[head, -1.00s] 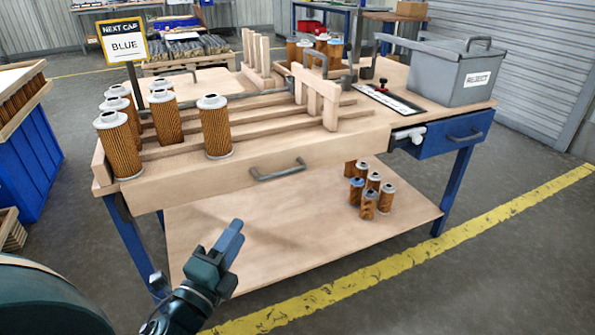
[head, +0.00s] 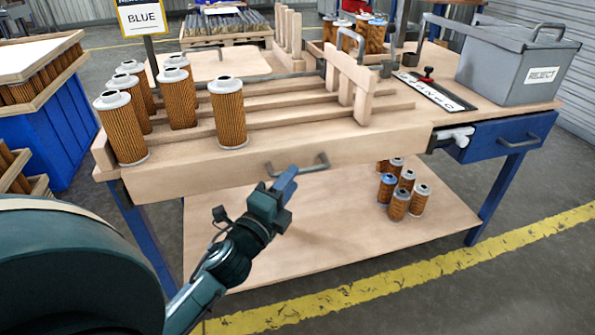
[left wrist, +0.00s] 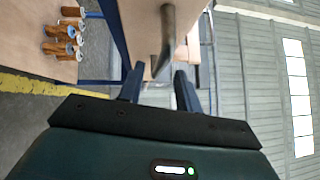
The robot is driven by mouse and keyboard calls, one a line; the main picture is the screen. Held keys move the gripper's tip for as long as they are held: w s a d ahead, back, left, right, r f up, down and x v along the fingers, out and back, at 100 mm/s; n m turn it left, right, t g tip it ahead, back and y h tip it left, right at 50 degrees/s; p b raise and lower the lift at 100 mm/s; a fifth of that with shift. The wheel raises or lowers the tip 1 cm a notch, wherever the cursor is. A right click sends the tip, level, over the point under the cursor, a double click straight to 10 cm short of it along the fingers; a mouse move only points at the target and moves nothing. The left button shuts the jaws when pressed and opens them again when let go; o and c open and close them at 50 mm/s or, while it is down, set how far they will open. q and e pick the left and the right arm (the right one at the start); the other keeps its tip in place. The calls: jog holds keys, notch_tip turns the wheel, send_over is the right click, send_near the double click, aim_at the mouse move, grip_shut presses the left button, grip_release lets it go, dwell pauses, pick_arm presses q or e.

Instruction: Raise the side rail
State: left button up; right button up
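The side rail (head: 200,172) is a long light-wood board along the front of the workbench. It stands upright on edge, with a grey bar handle (head: 297,165) on its face. My left gripper (head: 286,180) is just in front of and below the handle. In the left wrist view my left gripper (left wrist: 158,88) has its two fingers apart with nothing held. The handle (left wrist: 168,35) shows there just past the fingertips, in line with the gap; whether it touches a finger I cannot tell. My right gripper is not in view.
Several filter cartridges (head: 228,112) stand on the bench behind the rail. A grey reject bin (head: 515,65) and a blue drawer (head: 500,135) are at the right. More cartridges (head: 398,204) stand on the lower shelf (head: 300,250). The floor in front is clear.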

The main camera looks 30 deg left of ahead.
pick_arm(q)
jog(key=shift+w+a+r, duration=0.1)
jog(key=shift+w+r, duration=0.05)
jog(key=shift+w, duration=0.85)
jog(key=shift+w+a+r, duration=0.1)
jog(key=shift+w, duration=0.9)
jog(key=shift+c, duration=0.2)
grip_shut()
